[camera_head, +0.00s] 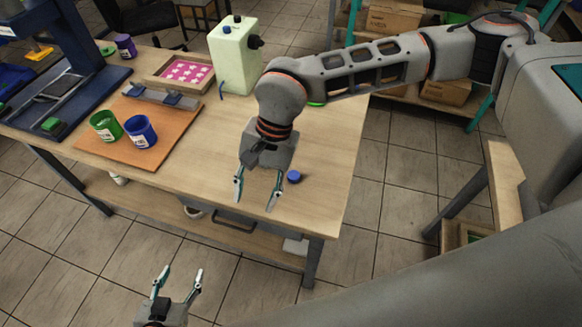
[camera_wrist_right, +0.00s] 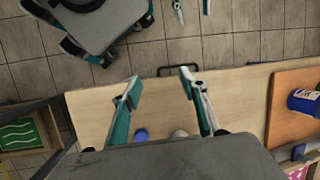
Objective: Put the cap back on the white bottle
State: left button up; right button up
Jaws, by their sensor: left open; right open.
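A small round blue thing (camera_head: 294,177), which looks like a cap, lies on the table just right of my right gripper (camera_head: 254,204). It also shows low in the right wrist view (camera_wrist_right: 141,134). A pale round top (camera_wrist_right: 180,133) beside it in that view may be the white bottle, seen only in part; in the head view the gripper seems to hide it. My right gripper is open above the table's front part, its fingers apart and empty in the wrist view (camera_wrist_right: 159,77). My left gripper (camera_head: 182,276) is open and empty, away from the table, in front of its edge.
A pale green canister (camera_head: 234,55) stands behind, near a wooden tray (camera_head: 157,73). The table (camera_head: 335,150) is clear at right.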

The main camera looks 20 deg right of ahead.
aim_at(294, 175)
jog(key=w+d+h, duration=0.1)
jog(key=w+d, duration=0.1)
jog(key=d, duration=0.1)
jog(key=w+d+t+h, duration=0.1)
jog(key=w+d, duration=0.2)
jog(key=d, duration=0.1)
jog(key=w+d+r+t+h, duration=0.1)
jog(key=w+d, duration=0.2)
jog(key=d, duration=0.1)
jog(key=shift+w+d+r+n+h, duration=0.1)
jog(key=shift+w+d+n+h, duration=0.05)
jog(key=shift+n+h, duration=0.2)
jog(key=shift+f, duration=1.3)
jog(key=shift+f+p, duration=0.4)
jog(key=shift+f, duration=2.2)
